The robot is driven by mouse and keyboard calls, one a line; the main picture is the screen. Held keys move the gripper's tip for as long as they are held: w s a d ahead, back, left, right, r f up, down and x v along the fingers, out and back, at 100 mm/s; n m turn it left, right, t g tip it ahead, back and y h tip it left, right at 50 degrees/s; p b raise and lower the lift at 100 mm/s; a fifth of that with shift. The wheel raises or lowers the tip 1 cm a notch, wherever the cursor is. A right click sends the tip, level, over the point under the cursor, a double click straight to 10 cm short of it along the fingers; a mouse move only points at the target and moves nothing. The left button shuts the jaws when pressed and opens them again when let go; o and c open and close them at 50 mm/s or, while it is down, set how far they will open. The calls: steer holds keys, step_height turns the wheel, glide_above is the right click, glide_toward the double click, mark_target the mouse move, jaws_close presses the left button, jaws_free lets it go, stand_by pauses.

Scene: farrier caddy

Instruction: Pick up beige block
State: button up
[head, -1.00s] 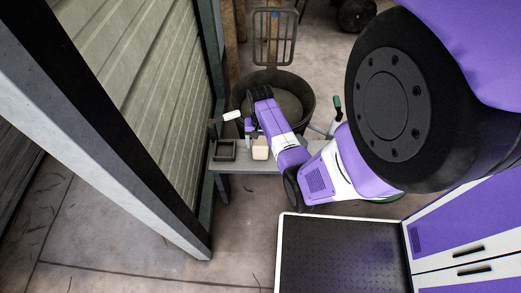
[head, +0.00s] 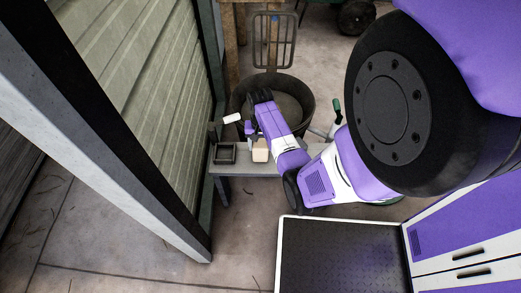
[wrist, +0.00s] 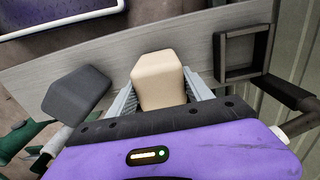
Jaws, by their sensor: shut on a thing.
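The beige block (wrist: 160,82) sits between the two fingers of my gripper (wrist: 160,96) in the wrist view. The grey fingers press on its left and right sides, so my gripper is shut on it. In the head view the beige block (head: 260,151) shows beside the purple end of my arm, over the grey bench. The fingers are mostly hidden there, and I cannot tell whether the block touches the bench top.
A grey bench (wrist: 125,48) lies below. A dark square tray (head: 225,153) stands left of the block. A dark grey block (wrist: 77,96) lies on the other side. A large round tub (head: 305,98) stands behind the bench. A ribbed wall (head: 150,70) rises at left.

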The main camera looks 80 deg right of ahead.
steer(key=shift+r+p, duration=0.9)
steer(key=shift+r, duration=0.05)
steer(key=shift+r+p, duration=2.4)
steer(key=shift+p, duration=0.1)
